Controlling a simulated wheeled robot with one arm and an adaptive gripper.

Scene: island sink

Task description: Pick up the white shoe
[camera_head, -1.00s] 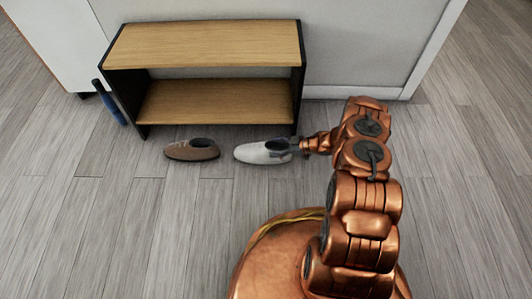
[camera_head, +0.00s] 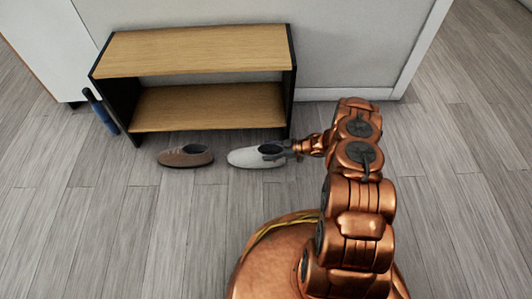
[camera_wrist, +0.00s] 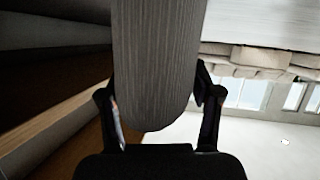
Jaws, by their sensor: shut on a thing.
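The white shoe (camera_head: 246,158) is on or close above the floor in front of the shelf, with its toe pointing left. My gripper (camera_head: 275,153) reaches it from the right and is shut on its heel end. The head view does not clearly show whether the shoe is lifted.
A brown shoe (camera_head: 186,156) lies on the floor just left of the white shoe. A low two-tier wooden shelf (camera_head: 192,52) with black sides stands behind both, against the wall. A blue-and-black object (camera_head: 101,111) leans at its left side. The floor in front is clear.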

